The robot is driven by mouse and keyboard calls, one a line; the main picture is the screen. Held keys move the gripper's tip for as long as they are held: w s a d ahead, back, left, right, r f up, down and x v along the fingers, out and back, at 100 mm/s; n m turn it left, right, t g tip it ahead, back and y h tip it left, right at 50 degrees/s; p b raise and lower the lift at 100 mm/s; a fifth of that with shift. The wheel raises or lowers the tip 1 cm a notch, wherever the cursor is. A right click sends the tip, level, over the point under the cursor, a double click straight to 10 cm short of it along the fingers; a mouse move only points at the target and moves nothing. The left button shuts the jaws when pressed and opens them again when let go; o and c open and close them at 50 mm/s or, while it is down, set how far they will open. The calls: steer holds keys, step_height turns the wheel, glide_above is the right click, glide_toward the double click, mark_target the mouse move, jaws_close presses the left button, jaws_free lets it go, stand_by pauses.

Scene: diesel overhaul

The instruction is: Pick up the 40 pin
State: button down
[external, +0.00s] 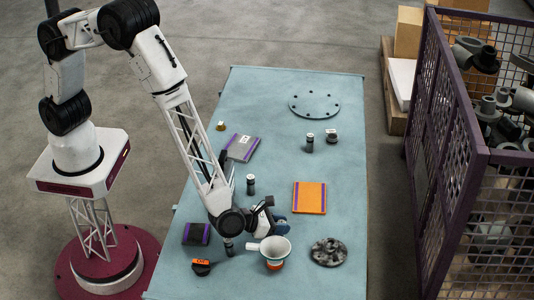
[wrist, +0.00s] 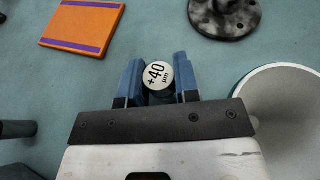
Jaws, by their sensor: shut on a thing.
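The 40 pin (wrist: 158,75) shows in the wrist view as a round white top marked "+40 µm". It sits between the two blue fingers of my gripper (wrist: 159,82), which are shut on it. The lower part of the pin is hidden by the fingers and the gripper body. In the external view my gripper (external: 278,224) is low over the front middle of the table, and I cannot make out the pin there.
A white funnel-like cup (external: 275,248) stands close to my gripper, with a dark round flange (external: 328,252) to its right. An orange and purple book (external: 310,198) lies behind. Other dark pins (external: 250,184) (external: 310,142) stand on the blue table (external: 340,100). A mesh crate (external: 450,150) is at right.

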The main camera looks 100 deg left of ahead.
steer(key=shift+r, duration=0.15)
steer(key=shift+r, duration=4.85)
